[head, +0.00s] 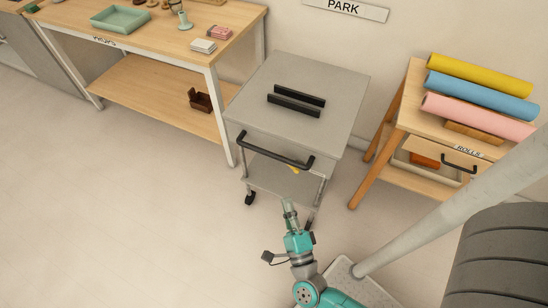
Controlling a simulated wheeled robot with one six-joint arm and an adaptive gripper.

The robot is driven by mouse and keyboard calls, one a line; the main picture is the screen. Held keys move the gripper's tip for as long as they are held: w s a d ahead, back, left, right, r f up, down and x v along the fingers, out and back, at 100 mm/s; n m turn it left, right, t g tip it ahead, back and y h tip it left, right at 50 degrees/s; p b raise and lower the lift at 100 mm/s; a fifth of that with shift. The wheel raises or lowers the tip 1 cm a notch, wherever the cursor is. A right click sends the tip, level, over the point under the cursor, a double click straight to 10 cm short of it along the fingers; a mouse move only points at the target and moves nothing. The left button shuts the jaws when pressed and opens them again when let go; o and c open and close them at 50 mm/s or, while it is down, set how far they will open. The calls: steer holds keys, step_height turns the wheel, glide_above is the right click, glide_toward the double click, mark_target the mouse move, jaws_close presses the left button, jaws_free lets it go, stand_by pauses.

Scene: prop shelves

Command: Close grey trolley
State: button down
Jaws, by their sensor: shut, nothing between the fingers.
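The grey trolley (325,75) stands in the middle of the head view, between the wooden table and the rolls stand. Its flat top carries two black bars (296,100). A black handle (275,152) runs across its front, above a lower grey shelf (265,178). A small yellow thing (294,169) shows below the handle; what it is I cannot tell. I cannot tell whether any drawer of the trolley stands out. My gripper (289,205) is shut and empty, low in front of the trolley's front right, below the handle and apart from it in the picture.
A wooden table (140,35) with a green tray (120,19) and small props stands at the left. A wooden stand (410,105) with yellow, blue and pink rolls is close at the right. A PARK sign (345,8) hangs on the wall behind. Floor (120,200) at the left front is clear.

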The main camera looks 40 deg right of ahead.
steer(key=w+d+f+m+g+h, duration=0.2)
steer(key=w+f+m+g+h, duration=0.5)
steer(key=m, duration=0.6)
steer(key=m+g, duration=0.6)
steer(key=m, duration=0.4)
glide_toward(277, 152)
steer(key=shift+y, duration=0.3)
steer(key=x, duration=0.7)
steer(key=shift+d+r, duration=0.2)
steer(key=shift+r, duration=0.05)
steer(key=shift+d, duration=0.1)
steer(key=x, duration=2.3)
steer(key=shift+w+d+r, duration=0.1)
steer(key=shift+d+r, duration=0.05)
